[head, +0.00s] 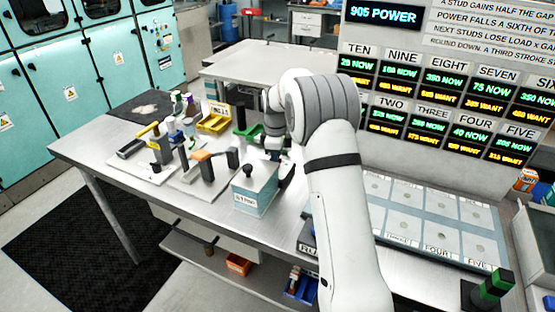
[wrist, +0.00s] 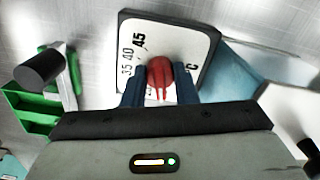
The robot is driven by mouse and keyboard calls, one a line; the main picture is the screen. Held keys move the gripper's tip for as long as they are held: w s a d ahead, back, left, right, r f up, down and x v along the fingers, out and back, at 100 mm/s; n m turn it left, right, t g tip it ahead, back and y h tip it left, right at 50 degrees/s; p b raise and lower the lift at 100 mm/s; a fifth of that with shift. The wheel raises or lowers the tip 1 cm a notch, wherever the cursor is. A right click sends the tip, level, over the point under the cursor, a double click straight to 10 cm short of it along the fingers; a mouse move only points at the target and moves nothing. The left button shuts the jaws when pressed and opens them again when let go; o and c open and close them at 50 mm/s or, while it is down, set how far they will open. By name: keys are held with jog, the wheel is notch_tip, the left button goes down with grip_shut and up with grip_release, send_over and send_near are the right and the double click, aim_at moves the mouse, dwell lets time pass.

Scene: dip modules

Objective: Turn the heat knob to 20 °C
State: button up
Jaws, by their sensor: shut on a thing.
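The red heat knob (wrist: 160,74) sits on a white dial plate (wrist: 185,32) with a dark rim in the wrist view. The numbers 35, 40 and 45 and a letter C show on the dial; the rest of the scale is hidden behind my gripper and the knob. My gripper (wrist: 161,86) has its two blue fingers on either side of the knob, shut on it. I cannot tell which number the knob points to. In the head view, my gripper (head: 274,150) is over the bench beside a pale blue box, and the knob is hidden.
The pale blue box (head: 256,186) stands close to my gripper; a blue surface shows right of the dial in the wrist view. Green bins (wrist: 32,112) and a dark cylinder (wrist: 40,70) lie left. Tools and bottles crowd the metal bench (head: 90,150).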

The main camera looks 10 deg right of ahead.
jog(key=o, duration=1)
notch_tip(320, 180, up, 7)
jog(key=shift+r+b, duration=0.2)
jog(key=shift+b, duration=0.2)
jog(key=shift+r, duration=0.2)
